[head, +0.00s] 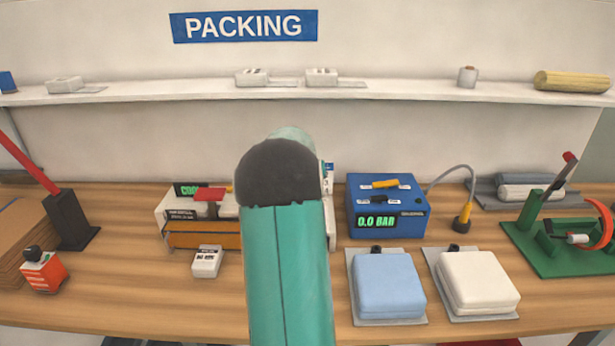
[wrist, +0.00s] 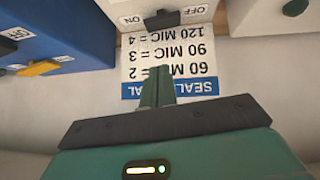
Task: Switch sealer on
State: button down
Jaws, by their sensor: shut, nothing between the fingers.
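The sealer (head: 203,235) is a white and orange machine with a red handle (head: 210,194) on the bench, left of my arm. Its green display (head: 187,189) seems to read COOL, and my arm hides its right part. In the wrist view, upside down, a black switch (wrist: 176,19) sits on a white panel between the labels ON and OFF. I cannot tell which way it is set. My gripper (wrist: 160,72) is shut and empty, its tips in front of a seal chart (wrist: 185,70) and apart from the switch in the picture. The head view hides the gripper behind my arm.
A blue box (head: 388,205) reading 0.0 BAR stands right of my arm; its side (wrist: 60,25) and a yellow lever (wrist: 38,68) show in the wrist view. Blue (head: 385,285) and white (head: 478,280) pads lie in front. A small white block (head: 206,262) is before the sealer.

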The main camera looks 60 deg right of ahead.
jog(key=d+f, duration=0.2)
jog(key=f, duration=0.3)
jog(key=shift+w+d, duration=0.4)
jog(key=shift+s+f, duration=0.1)
jog(key=shift+f, duration=0.8)
jog(key=shift+s+f, duration=0.15)
jog(key=shift+f, duration=0.2)
jog(key=shift+w+a, duration=0.35)
jog(key=shift+w, duration=0.5)
jog(key=shift+r, duration=0.2)
